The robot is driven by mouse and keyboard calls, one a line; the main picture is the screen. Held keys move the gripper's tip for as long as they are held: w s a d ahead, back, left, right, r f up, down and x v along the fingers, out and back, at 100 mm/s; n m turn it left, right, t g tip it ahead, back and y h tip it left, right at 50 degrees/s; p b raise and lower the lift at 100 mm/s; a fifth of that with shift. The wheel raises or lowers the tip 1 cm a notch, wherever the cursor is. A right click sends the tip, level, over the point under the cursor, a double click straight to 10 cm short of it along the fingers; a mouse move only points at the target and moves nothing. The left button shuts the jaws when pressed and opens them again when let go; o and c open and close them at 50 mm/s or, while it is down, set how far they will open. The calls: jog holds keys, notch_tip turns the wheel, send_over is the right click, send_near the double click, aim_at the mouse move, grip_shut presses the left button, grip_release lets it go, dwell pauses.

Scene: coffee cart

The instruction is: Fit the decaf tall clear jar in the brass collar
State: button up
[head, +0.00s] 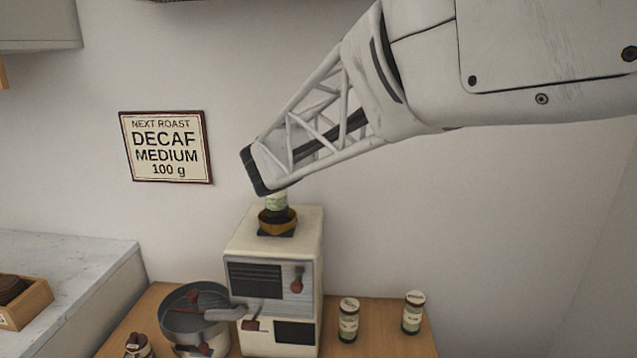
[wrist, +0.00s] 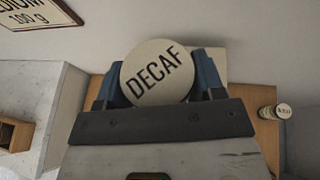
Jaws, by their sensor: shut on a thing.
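The decaf jar shows in the head view (head: 276,202) as a small clear and pale green body under my gripper (head: 267,190). In the wrist view its round cream lid (wrist: 157,72) reads DECAF and lies between my two blue fingers, which are shut on it. The brass collar (head: 278,221) sits on top of the cream machine (head: 272,262). The jar is upright over the collar, and its lower end meets the collar in the picture. I cannot tell how deep it sits. My gripper hides the jar's top in the head view.
A jar (head: 348,320) and another jar (head: 413,312) stand on the wooden table right of the machine. A grey metal pan (head: 170,322) is at its left. A brown-topped jar (head: 137,346) is at the front left. A wall sign (head: 166,147) reads DECAF MEDIUM 100 g.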

jog(key=shift+f, duration=1.7)
jog(key=shift+f, duration=0.1)
jog(key=o, duration=1.2)
jog(key=shift+f, duration=0.1)
jog(key=shift+r, duration=0.2)
jog(key=v, duration=1.2)
jog(key=shift+d, duration=0.1)
